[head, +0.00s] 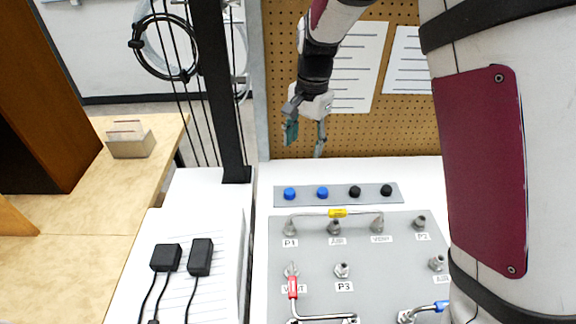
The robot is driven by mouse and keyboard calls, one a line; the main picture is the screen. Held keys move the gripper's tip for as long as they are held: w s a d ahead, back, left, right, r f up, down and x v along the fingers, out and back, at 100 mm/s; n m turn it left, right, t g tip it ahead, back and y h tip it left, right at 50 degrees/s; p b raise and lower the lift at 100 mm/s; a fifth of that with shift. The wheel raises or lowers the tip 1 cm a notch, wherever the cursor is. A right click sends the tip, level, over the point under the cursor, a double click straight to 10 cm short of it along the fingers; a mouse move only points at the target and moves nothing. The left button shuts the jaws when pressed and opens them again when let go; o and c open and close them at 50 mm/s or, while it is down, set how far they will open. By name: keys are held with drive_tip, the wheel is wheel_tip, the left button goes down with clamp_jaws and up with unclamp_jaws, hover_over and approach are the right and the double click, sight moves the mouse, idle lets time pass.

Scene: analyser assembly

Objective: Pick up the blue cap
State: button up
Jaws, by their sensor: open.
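Two blue caps sit on a grey strip (338,204) at the back of the white bench: a left blue cap (290,193) and a right blue cap (322,192). My gripper (305,146) is open and empty, pointing down. In the head view it appears above the strip, over the two blue caps, apart from them. Nothing hides either cap.
Two black caps (355,191) (386,190) share the strip. In front lies a grey panel (390,290) with metal fittings, a yellow-tagged tube (338,213), a red-handled tube (293,287) and a blue-handled one (441,306). A pegboard (400,110) stands behind; a black post (222,90) stands left.

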drive_tip(key=w+a+f+m, duration=0.1)
drive_tip(key=w+a+f, duration=0.2)
drive_tip(key=f, duration=0.4)
hover_over(289, 191)
drive_tip(key=shift+h, duration=0.4)
drive_tip(key=f, duration=0.7)
drive_tip(key=shift+s+f, duration=0.3)
drive_tip(key=shift+f, duration=0.1)
drive_tip(key=shift+w+f, duration=0.15)
drive_tip(key=shift+f, duration=1.35)
drive_tip(key=shift+w+f, duration=0.1)
drive_tip(key=shift+f, duration=1.4)
drive_tip(key=c, duration=0.9)
